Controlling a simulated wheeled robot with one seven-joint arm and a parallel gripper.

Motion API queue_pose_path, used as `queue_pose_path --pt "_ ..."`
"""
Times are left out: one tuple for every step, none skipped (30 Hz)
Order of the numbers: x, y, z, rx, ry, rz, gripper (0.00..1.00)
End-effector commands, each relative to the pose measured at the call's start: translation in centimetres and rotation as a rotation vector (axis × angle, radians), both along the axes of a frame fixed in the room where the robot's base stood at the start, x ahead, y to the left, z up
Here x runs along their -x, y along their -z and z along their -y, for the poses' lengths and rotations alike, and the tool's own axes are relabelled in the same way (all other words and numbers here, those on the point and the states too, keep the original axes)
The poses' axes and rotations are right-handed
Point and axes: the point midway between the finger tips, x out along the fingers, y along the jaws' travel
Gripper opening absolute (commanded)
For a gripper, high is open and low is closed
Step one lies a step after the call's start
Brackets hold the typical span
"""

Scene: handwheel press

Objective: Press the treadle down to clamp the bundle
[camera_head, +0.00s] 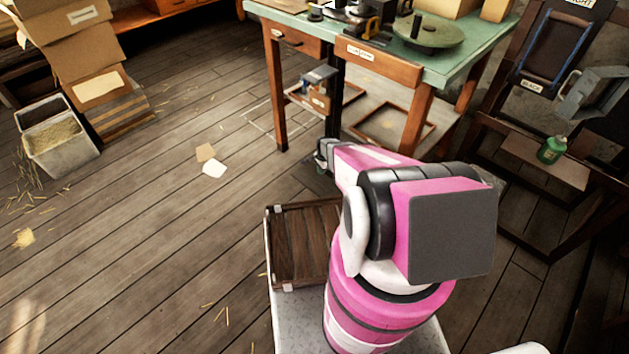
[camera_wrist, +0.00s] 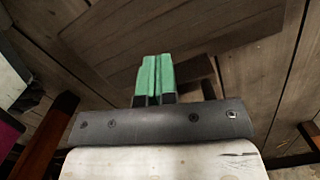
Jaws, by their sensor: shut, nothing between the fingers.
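My gripper (camera_wrist: 154,72) shows in the wrist view with its two green fingers side by side and closed, nothing between them. It points toward the plank floor, and a dark patch lies just beyond and beside the fingers. In the head view my pink arm reaches toward the bench's lower front, and the fingers are hidden. I cannot clearly make out the treadle in either view. A small box-like item with blue and brown parts (camera_head: 318,82) sits under the bench; I cannot tell whether it is the bundle.
The green-topped bench (camera_head: 468,62) carries a round green disc (camera_head: 428,32) and tools. Its legs and low frame stand beyond my arm. A dark wooden rack (camera_head: 500,145) with a green can (camera_head: 551,149) stands right. Cartons (camera_head: 100,85) and a bin (camera_head: 62,148) stand left. Floor between is mostly clear.

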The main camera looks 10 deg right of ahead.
Motion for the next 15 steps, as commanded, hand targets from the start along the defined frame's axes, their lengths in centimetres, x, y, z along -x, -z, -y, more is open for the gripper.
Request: queue_pose_path --pt "0.2 -1.2 0.1 0.001 0.000 0.001 0.00" --pt "0.2 -1.7 0.2 0.001 0.000 0.001 0.00" --pt "0.1 -2.4 0.2 0.000 0.000 0.000 0.00" --pt "0.0 -2.8 0.3 0.000 0.000 0.000 0.00" --pt "0.0 -3.1 0.3 0.001 0.000 0.000 0.00" --pt "0.0 -3.5 0.3 0.001 0.000 0.000 0.00" --pt "0.0 -3.7 0.4 0.001 0.000 0.000 0.00" --pt "0.0 -3.9 0.4 0.000 0.000 0.000 0.00" --pt "-0.1 -4.0 0.4 0.000 0.000 0.000 0.00" --pt "-0.1 -4.0 0.4 0.000 0.000 -0.001 0.00" --pt "-0.1 -4.0 0.4 0.000 0.000 -0.001 0.00" --pt "-0.1 -4.0 0.4 0.000 0.000 -0.001 0.00" --pt "-0.1 -4.0 0.4 0.000 0.000 -0.001 0.00" --pt "-0.1 -4.0 0.4 0.000 0.000 -0.001 0.00" --pt "-0.1 -4.0 0.4 0.000 0.000 -0.001 0.00"
